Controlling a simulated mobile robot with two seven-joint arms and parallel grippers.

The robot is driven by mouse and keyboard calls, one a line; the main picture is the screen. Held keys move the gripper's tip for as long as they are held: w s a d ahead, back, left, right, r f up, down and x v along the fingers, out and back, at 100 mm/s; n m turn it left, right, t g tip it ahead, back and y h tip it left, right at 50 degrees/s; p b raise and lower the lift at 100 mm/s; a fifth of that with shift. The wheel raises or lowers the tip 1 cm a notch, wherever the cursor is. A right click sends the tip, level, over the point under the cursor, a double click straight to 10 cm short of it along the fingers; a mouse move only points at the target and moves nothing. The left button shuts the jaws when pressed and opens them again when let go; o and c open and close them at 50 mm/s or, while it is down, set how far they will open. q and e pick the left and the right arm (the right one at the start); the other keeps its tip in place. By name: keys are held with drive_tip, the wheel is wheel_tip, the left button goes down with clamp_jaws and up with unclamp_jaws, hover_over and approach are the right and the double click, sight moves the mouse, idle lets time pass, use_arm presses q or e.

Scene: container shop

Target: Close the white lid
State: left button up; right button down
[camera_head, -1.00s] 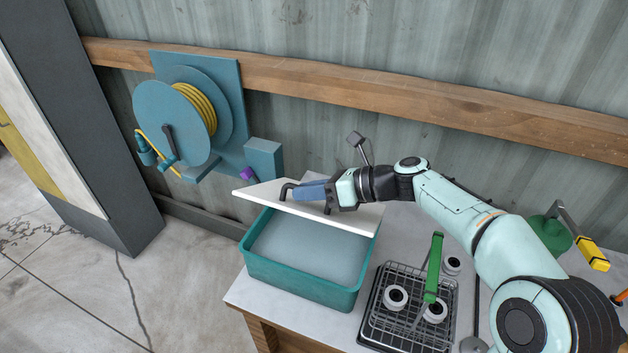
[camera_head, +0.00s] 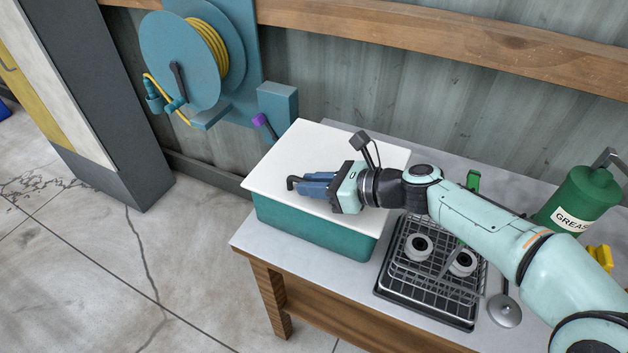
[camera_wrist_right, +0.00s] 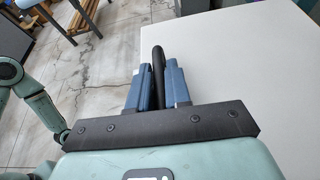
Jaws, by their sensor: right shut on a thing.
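The white lid (camera_head: 290,150) lies over the teal tub (camera_head: 310,226) in the head view and covers its opening. It looks flat on the rim, though I cannot tell whether its front edge touches everywhere. My right gripper (camera_head: 297,185) is over the lid's front left part, shut on the black handle (camera_head: 292,183). In the right wrist view the lid (camera_wrist_right: 245,70) fills the right side, and the blue fingers of my right gripper (camera_wrist_right: 158,85) close around the black handle (camera_wrist_right: 158,60). My left gripper is not in view.
A wire rack (camera_head: 430,270) with white round parts stands right of the tub on the table (camera_head: 300,262). A ladle (camera_head: 504,310) and a green grease container (camera_head: 580,200) are farther right. A hose reel (camera_head: 185,60) hangs on the wall behind.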

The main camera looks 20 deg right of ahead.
drive_tip(key=shift+f, duration=0.45)
drive_tip(key=c, duration=1.1)
unclamp_jaws()
drive_tip(key=shift+c, duration=0.2)
drive_tip(key=shift+r, duration=0.1)
use_arm(q)
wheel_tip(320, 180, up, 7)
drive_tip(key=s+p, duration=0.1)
drive_tip(key=p, duration=0.7)
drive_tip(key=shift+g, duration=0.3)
use_arm(e)
wheel_tip(320, 180, up, 20)
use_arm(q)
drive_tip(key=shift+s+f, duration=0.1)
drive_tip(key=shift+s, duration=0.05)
